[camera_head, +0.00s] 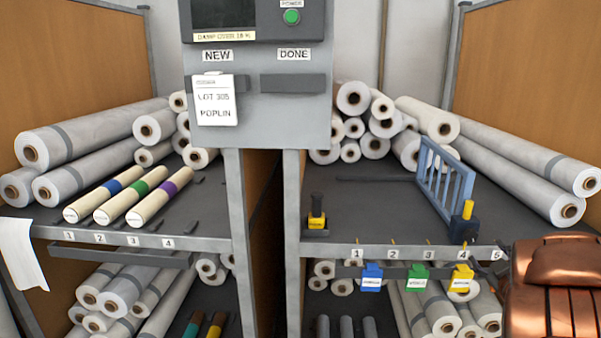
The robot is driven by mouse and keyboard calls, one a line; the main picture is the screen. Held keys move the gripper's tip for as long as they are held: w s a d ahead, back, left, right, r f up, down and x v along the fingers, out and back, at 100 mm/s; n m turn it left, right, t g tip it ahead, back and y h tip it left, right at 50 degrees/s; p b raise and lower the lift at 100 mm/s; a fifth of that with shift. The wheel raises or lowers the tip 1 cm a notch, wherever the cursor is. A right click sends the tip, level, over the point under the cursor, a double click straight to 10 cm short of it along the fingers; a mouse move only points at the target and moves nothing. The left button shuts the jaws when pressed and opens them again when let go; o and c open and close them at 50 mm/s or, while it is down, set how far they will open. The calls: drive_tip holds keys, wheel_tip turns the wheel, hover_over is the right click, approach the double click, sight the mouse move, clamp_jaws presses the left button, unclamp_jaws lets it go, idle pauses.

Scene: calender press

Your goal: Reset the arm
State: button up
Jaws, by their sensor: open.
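A copper-coloured part of my arm (556,290) fills the lower right corner, in front of the right end of the right shelf. It hides what lies behind it. No gripper fingers show in this view.
A grey panel (258,115) with a "LOT 305 POPLIN" card stands in the middle. The left shelf edge (205,243) bears three banded rolls; the right shelf edge (335,250) has blue, green and yellow tags below it. A blue rack (445,178) and white rolls (530,165) stand near my arm.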

drive_tip(key=s+a+r+m+g+y+p, duration=0.1)
drive_tip(key=s+a+m+g+p, duration=0.1)
drive_tip(key=s+a+g, duration=0.4)
drive_tip(key=s+a+m+g+y+p, duration=0.1)
drive_tip(key=s+a+g+p, duration=0.3)
drive_tip(key=s+a, duration=0.8)
drive_tip(key=s+a+r+m+g+y+p, duration=0.1)
drive_tip(key=s+a+m+g+p, duration=0.2)
drive_tip(key=s+a+g, duration=0.5)
drive_tip(key=s+a, duration=0.2)
drive_tip(key=s, duration=1.1)
drive_tip(key=shift+r+g+p, duration=0.3)
drive_tip(key=shift+p, duration=0.05)
